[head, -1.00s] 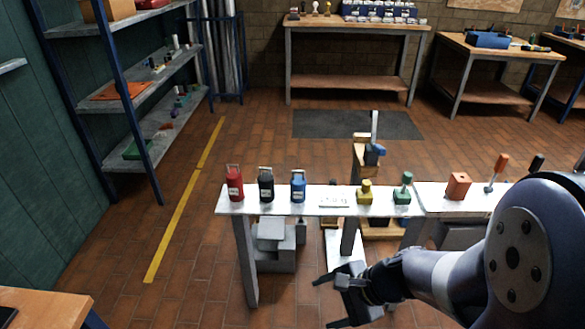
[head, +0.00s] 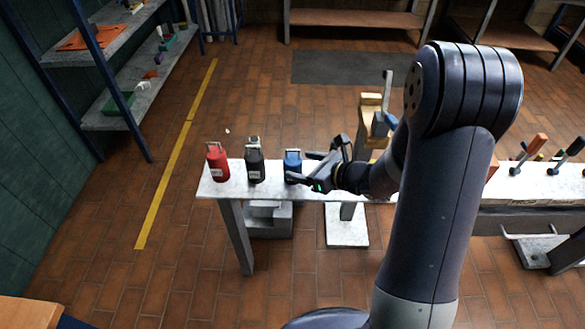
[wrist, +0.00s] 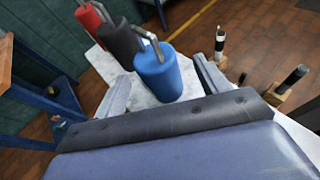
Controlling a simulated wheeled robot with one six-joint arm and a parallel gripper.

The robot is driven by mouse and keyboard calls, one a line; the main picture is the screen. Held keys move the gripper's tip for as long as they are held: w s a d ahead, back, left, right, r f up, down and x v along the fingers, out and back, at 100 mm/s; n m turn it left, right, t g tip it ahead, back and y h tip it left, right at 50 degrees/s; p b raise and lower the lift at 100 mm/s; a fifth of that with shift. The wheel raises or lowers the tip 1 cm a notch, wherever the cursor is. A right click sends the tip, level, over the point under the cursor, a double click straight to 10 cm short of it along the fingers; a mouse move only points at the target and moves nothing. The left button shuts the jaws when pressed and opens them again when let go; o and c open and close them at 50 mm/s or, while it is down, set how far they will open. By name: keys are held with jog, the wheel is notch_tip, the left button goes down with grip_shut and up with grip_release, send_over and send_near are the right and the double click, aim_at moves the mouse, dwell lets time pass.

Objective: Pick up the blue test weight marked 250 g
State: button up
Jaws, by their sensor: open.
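The blue test weight (head: 292,164) stands upright on the pale bench top, third from the left in a row, with a metal handle on top. My gripper (head: 313,169) is at its right side with open jaws pointing toward it. In the wrist view the blue weight (wrist: 158,73) lies ahead between the two fingers (wrist: 160,82), which are spread apart with the weight not clasped. Its label cannot be read in either view.
A black weight (head: 254,162) stands left of the blue one, and a red weight (head: 217,162) further left, near the bench end. The bench top (head: 237,185) is narrow. My arm hides much of its right part. A wooden stand (head: 371,118) rises behind.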

aim_at(288, 165)
jog(key=shift+s+f+b+x, duration=0.1)
jog(key=shift+f+b+x, duration=0.05)
jog(key=shift+x, duration=0.9)
jog(key=shift+s+f+b+x, duration=0.1)
jog(key=shift+f+x, duration=0.05)
jog(key=shift+x, duration=0.85)
jog(key=shift+s+f+b+x, duration=0.1)
jog(key=shift+f+b+x, duration=0.05)
jog(key=shift+x, duration=0.9)
jog(key=shift+c, duration=0.3)
jog(key=c, duration=1.2)
jog(key=shift+o, duration=0.2)
jog(key=shift+r, duration=0.1)
